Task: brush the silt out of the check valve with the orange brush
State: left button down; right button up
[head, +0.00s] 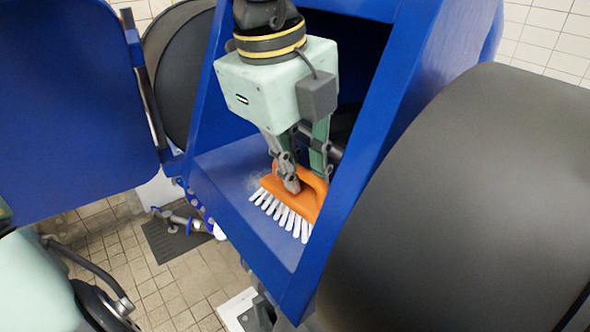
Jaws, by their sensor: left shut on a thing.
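The orange brush (309,204) has white bristles along its lower edge. My left gripper (299,180) is shut on the brush's handle and points down into the blue check valve (216,172) through its open front. The bristles are at the valve's floor; I cannot tell whether they touch it. A faint pale patch of silt (262,183) shows on the floor beside the brush. The back of the chamber is dark and partly hidden by the gripper. My right gripper is not in view.
Blue frame walls edge the opening closely. A large dark grey cylinder (465,200) stands close on the right, and a blue panel (75,105) on the left. Tiled floor (120,255) with a dark grate (175,235) lies below.

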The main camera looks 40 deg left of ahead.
aim_at(275, 171)
pick_arm(q)
jog(key=shift+w+a, duration=0.25)
jog(key=shift+a, duration=0.7)
jog(key=shift+w+a, duration=0.25)
jog(key=shift+a, duration=0.7)
jog(key=shift+w+a+b, duration=0.25)
jog(key=shift+a+b, duration=0.1)
jog(key=shift+a, duration=0.25)
jog(key=shift+w+a+b, duration=0.1)
jog(key=shift+w+a, duration=0.15)
jog(key=shift+a, duration=0.7)
jog(key=shift+w+a+b, duration=0.1)
jog(key=shift+w+a, duration=0.15)
jog(key=shift+a, duration=0.65)
jog(key=shift+w+a+b, duration=0.1)
jog(key=shift+w+a, duration=0.15)
jog(key=shift+a, duration=0.7)
jog(key=shift+r, duration=0.1)
jog(key=r+p, duration=0.1)
jog(key=r, duration=0.1)
jog(key=r+p, duration=0.3)
jog(key=shift+w+a+r, duration=0.1)
jog(key=shift+a+r, duration=0.15)
jog(key=shift+r, duration=0.05)
